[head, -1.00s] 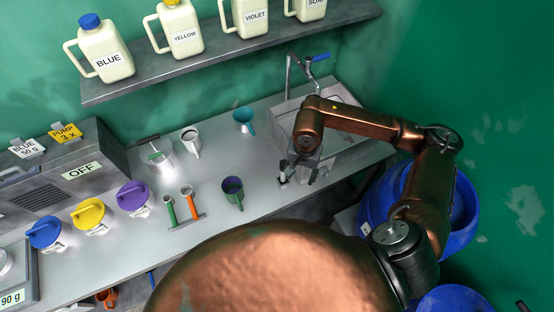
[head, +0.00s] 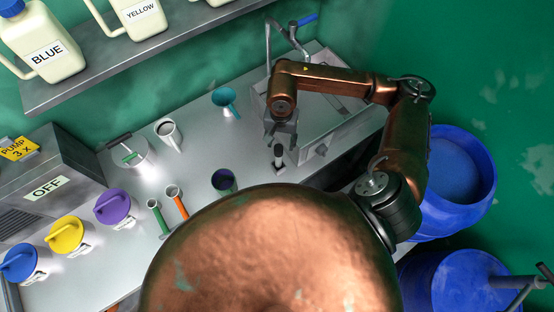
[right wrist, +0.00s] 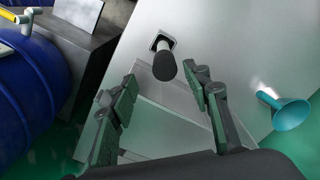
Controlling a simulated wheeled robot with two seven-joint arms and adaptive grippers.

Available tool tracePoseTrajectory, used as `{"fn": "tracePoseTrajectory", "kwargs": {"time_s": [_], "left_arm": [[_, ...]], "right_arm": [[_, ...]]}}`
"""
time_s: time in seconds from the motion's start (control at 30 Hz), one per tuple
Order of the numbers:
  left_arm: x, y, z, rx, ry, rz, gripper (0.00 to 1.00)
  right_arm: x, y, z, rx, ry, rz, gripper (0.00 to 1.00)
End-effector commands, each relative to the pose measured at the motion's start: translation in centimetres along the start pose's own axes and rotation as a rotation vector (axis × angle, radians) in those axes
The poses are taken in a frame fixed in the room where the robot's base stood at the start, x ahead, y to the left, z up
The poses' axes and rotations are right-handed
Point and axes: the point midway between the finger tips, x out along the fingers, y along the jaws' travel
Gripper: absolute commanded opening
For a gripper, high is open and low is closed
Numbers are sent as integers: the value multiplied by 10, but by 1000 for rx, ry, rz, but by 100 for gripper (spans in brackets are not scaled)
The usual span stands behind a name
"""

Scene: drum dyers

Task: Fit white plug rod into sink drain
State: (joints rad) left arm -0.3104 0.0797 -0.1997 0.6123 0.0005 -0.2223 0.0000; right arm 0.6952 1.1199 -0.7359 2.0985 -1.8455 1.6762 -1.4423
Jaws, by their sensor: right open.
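A short upright rod with a dark grip (right wrist: 167,66) stands in a small square holder on the counter, at the top middle of the right wrist view. It also shows in the head view as a small upright rod (head: 279,157) at the counter's front edge. I cannot make out white on it. My right gripper (right wrist: 163,80) is open, and the rod's top shows between its fingertips in the picture. In the head view my right gripper (head: 281,137) is over the rod. The metal sink (head: 345,131) lies behind my right arm. Its drain is hidden. My left gripper is not seen.
A teal funnel (head: 225,98) and a white mug (head: 167,131) stand left of the sink. A tap (head: 268,45) rises behind it. Blue drums (head: 466,165) stand on the floor at right. A shelf (head: 120,57) with jugs overhangs the counter's back.

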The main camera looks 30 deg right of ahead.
Motion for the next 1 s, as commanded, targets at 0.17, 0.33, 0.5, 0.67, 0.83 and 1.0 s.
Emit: {"fn": "tracePoseTrajectory", "kwargs": {"time_s": [0.17, 0.33, 0.5, 0.67, 0.83, 1.0], "left_arm": [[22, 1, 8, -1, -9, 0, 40], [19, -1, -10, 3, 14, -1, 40], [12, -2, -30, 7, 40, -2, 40], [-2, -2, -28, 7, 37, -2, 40], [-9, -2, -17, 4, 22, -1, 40], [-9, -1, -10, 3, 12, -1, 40]], "right_arm": [[23, 0, 0, 0, -1, 1, 44], [35, 0, 1, 1, -5, 2, 44], [51, -1, 1, 1, -3, 1, 44], [70, -5, 3, 1, -6, 3, 44], [94, -6, 2, 2, -4, 2, 44], [101, -7, 1, 0, 0, 0, 44]]}}
